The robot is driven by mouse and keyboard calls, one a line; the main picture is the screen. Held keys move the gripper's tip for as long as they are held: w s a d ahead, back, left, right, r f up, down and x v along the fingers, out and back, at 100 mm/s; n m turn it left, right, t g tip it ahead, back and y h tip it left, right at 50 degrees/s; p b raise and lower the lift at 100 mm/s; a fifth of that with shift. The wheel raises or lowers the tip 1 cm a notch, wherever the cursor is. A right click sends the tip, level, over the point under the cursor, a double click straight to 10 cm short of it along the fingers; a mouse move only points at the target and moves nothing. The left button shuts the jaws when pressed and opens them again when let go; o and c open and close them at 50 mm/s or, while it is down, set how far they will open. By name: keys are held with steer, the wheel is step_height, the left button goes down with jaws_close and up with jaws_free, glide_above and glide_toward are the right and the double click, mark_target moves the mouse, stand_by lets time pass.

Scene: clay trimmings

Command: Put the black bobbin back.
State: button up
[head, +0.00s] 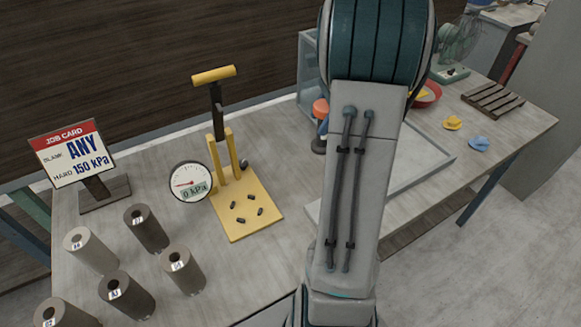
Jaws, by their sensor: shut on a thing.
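I cannot make out a black bobbin in the head view. My own arm covers the middle of the picture from top to bottom and hides part of the table behind it. My gripper does not show, so I cannot see what is between its fingers.
The yellow press (262,222) has a gauge (190,183) reading 0 kPa. Several labelled cylinders (147,229) stand front left by the job card (72,153). An orange-topped thing (320,110) is partly hidden. A pallet (493,99) and fan (460,42) are back right.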

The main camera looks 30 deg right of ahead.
steer(key=d, duration=0.2)
steer(key=shift+s+d+f+m+b, duration=0.1)
steer(key=shift+s+d+m+b, duration=0.05)
steer(key=shift+d+m+b, duration=0.2)
steer(key=w+a+f+p, duration=0.2)
steer(key=w+a+f, duration=0.5)
steer(key=w+f, duration=0.2)
steer(key=shift+x, duration=0.95)
steer(key=shift+s+d, duration=0.15)
steer(key=shift+d, duration=0.05)
steer(key=shift+f, duration=0.2)
steer(key=o, duration=1.2)
steer(key=shift+r, duration=0.1)
